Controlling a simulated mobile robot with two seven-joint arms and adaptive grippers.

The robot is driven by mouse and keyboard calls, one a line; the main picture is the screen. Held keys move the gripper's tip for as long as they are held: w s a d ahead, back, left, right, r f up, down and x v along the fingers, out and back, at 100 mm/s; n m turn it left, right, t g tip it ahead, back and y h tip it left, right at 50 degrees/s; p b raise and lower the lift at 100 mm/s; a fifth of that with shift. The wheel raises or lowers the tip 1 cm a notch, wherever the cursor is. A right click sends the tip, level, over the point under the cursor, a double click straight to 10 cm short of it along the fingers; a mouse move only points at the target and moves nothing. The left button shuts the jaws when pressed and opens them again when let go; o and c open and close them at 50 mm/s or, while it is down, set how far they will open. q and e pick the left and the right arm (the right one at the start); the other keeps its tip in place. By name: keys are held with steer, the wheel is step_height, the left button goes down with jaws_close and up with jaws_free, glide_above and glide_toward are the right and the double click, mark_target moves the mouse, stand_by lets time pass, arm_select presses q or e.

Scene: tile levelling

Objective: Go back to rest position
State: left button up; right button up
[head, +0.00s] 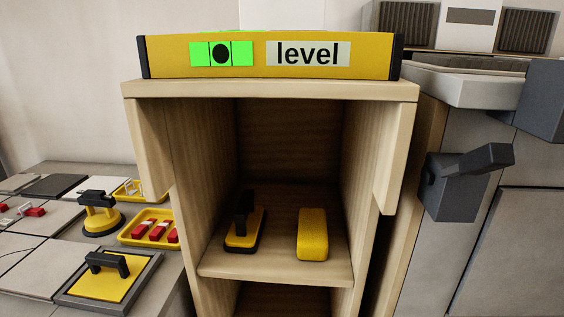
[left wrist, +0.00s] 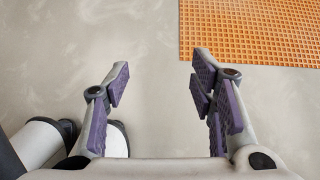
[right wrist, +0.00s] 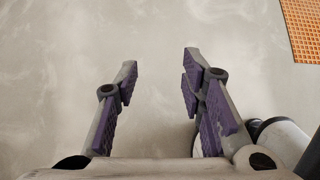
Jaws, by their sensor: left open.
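My left gripper (left wrist: 160,85) is open and empty in the left wrist view, above a plain grey floor (left wrist: 90,35). My right gripper (right wrist: 160,82) is open and empty in the right wrist view, above the same kind of floor. Neither gripper shows in the head view. No object is between the fingers of either one.
A wooden cabinet (head: 270,90) stands ahead, with a yellow level (head: 165,58) on top and a yellow sponge (head: 312,235) and black-handled float (head: 243,230) inside. Left is a low surface with tiles and a yellow tray (head: 150,241). An orange mat (left wrist: 255,30) lies on the floor.

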arm_select(q)
steer(key=w+r+t+p, duration=0.3)
steer(key=w+r+p, duration=0.5)
steer(key=r+p, duration=0.5)
steer(key=w+r+t+p, duration=0.3)
steer(key=w+r+p, duration=0.5)
steer(key=r+p, duration=0.6)
steer(key=shift+w+t+p, duration=0.35)
steer(key=shift+t+p, duration=0.05)
steer(key=shift+p, duration=0.05)
arm_select(e)
steer(key=w+r+t, duration=0.3)
steer(key=w+r, duration=0.5)
steer(key=r, duration=0.5)
steer(key=w+r+t, duration=0.3)
steer(key=w+r, duration=0.5)
steer(key=r, duration=0.6)
steer(key=shift+w+t, duration=0.35)
steer(key=shift+t, duration=0.05)
arm_select(q)
steer(key=shift+a+r, duration=0.1)
steer(key=shift+r, duration=0.05)
arm_select(e)
steer(key=shift+d+r, duration=0.1)
steer(key=shift+r, duration=0.05)
